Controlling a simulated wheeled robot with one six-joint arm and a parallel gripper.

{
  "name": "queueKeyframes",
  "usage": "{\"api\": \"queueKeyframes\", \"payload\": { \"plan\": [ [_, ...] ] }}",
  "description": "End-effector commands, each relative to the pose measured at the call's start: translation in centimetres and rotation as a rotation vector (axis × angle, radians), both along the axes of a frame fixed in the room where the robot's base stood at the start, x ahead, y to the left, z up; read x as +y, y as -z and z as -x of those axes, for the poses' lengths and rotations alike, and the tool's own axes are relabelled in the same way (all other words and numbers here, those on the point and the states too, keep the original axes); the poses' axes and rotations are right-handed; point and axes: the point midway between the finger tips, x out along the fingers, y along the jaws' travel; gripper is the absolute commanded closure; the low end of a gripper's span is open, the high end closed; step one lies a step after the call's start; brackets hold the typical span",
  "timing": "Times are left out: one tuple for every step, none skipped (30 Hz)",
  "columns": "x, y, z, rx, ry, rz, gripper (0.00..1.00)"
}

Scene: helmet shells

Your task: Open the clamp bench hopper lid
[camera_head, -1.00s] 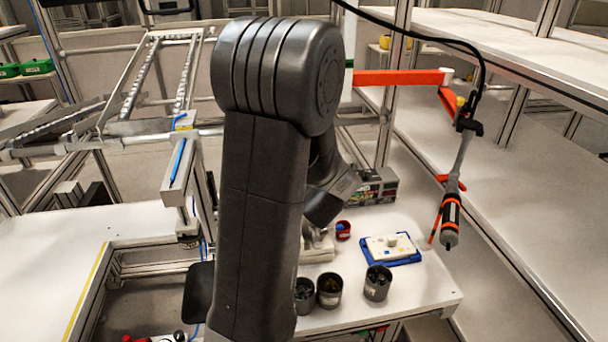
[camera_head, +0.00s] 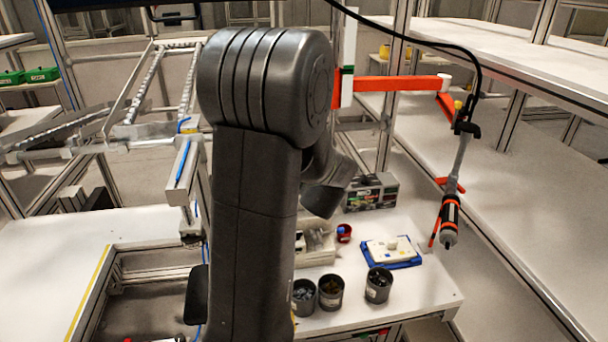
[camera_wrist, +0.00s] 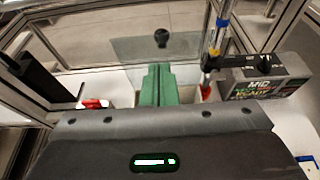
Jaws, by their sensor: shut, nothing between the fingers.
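In the wrist view, a clear panel with a black round knob (camera_wrist: 161,38) lies ahead of my gripper; it looks like the hopper lid (camera_wrist: 185,50). It appears lowered, but its hinge and edges are hard to make out. My gripper (camera_wrist: 158,72) has green fingers pressed together with nothing between them. The fingertips point toward the knob and look apart from it. In the head view my own arm covers my gripper, and I cannot make out the lid there.
A power screwdriver (camera_head: 450,215) hangs at right. Metal frame bars (camera_wrist: 50,50) flank my wrist.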

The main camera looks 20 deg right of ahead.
Motion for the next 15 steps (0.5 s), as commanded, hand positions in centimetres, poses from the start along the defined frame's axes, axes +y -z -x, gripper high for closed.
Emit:
{"api": "queueKeyframes", "payload": {
  "plan": [
    [0.0,0.1,0.3,-0.001,-0.002,0.003,1.0],
    [0.1,-0.6,0.7,-0.003,-0.001,0.005,1.0],
    [0.2,-1.0,1.1,-0.003,-0.001,0.004,1.0],
    [0.3,-1.3,1.5,-0.003,-0.001,0.005,1.0],
    [0.4,-1.5,1.8,-0.002,-0.001,0.003,1.0],
    [0.5,-1.9,2.3,-0.002,-0.001,0.004,1.0],
    [0.6,-2.3,2.7,-0.003,0.0,0.005,1.0],
    [0.6,-2.6,3.0,-0.003,0.0,0.004,1.0],
    [0.8,-3.0,3.5,-0.003,0.0,0.005,1.0],
    [0.9,-3.3,3.9,-0.002,0.0,0.004,1.0],
    [1.0,-3.6,4.3,-0.002,0.0,0.005,1.0],
    [1.1,-4.1,4.8,-0.002,0.0,0.004,1.0],
    [1.1,-4.4,5.2,-0.002,-0.001,0.006,1.0],
    [1.2,-4.7,5.5,-0.002,0.001,0.004,1.0],
    [1.3,-4.9,6.0,-0.001,0.0,0.004,1.0]
  ]
}}
